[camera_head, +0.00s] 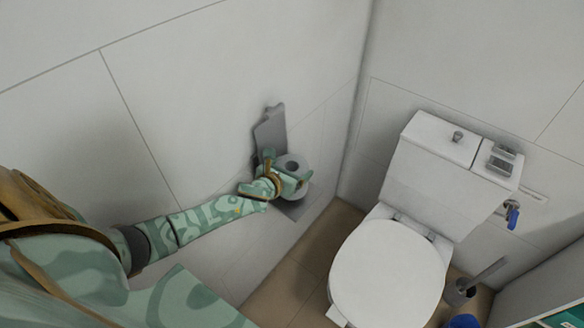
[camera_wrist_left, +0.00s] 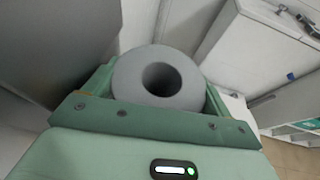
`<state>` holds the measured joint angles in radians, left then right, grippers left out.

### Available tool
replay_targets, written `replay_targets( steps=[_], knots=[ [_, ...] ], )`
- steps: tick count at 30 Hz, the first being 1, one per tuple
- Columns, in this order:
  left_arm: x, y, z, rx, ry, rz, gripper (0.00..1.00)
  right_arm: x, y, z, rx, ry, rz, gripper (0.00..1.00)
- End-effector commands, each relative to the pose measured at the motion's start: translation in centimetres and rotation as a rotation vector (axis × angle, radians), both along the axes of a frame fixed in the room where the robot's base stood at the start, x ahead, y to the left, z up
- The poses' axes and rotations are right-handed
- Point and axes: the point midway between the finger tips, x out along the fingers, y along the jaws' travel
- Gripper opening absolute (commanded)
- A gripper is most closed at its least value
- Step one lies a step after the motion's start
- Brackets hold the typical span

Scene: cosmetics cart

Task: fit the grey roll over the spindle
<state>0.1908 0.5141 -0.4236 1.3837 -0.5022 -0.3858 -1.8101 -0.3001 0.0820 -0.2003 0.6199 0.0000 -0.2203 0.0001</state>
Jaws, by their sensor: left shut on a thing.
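The grey roll (camera_head: 301,164) is held by my left gripper (camera_head: 287,176) beside the left wall. Its open hole faces up in the head view. In the left wrist view the roll (camera_wrist_left: 126,76) sits between the two green fingers of the gripper (camera_wrist_left: 158,85), which is shut on it. A grey holder plate (camera_head: 270,132) stands on the wall behind the roll, and a flat grey piece (camera_head: 294,209) shows below it. I cannot make out the spindle; the roll and gripper may hide it. I cannot tell whether the roll is around it. My right gripper is not in view.
A white toilet (camera_head: 388,272) with a cistern (camera_head: 442,150) stands to the right. A toilet brush (camera_head: 472,288) is at its far side, and a blue-handled valve (camera_head: 512,217) is on the wall. Brown floor (camera_head: 312,255) lies clear between holder and toilet.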

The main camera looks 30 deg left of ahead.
Motion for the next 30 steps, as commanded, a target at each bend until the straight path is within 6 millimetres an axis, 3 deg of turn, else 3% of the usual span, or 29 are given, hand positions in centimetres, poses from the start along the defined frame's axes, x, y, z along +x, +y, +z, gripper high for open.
replay_targets(
  steps=[30],
  knots=[
    [0.0, 0.0, -1.4, 0.0, 0.0, 0.0, 0.6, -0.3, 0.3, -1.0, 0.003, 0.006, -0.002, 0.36]
  ],
)
